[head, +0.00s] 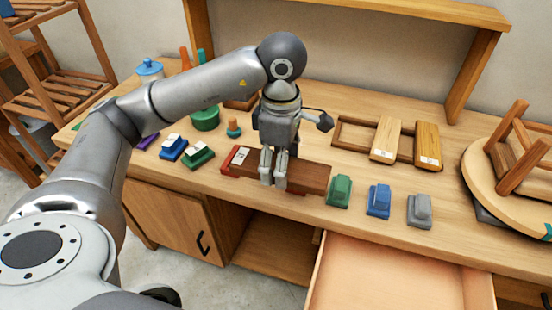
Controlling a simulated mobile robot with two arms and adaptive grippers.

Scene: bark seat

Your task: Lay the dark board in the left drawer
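The dark board (308,178) lies near the front edge of the workbench, with red showing at its left end and beneath it. My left gripper (274,184) points down at the left half of the board. Its two fingers are close together and overlap the board in the view; whether they grip it is unclear. An open drawer (400,270) with a pale, empty-looking interior sticks out below the bench, right of centre. No other open drawer shows. My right gripper is out of view.
Green (339,190), blue (379,200) and grey (419,210) blocks stand along the front edge above the drawer. Light boards (386,140) lie behind. An upturned round stool (490,180) sits at the right. A cupboard door (170,220) and open compartment (265,250) are below.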

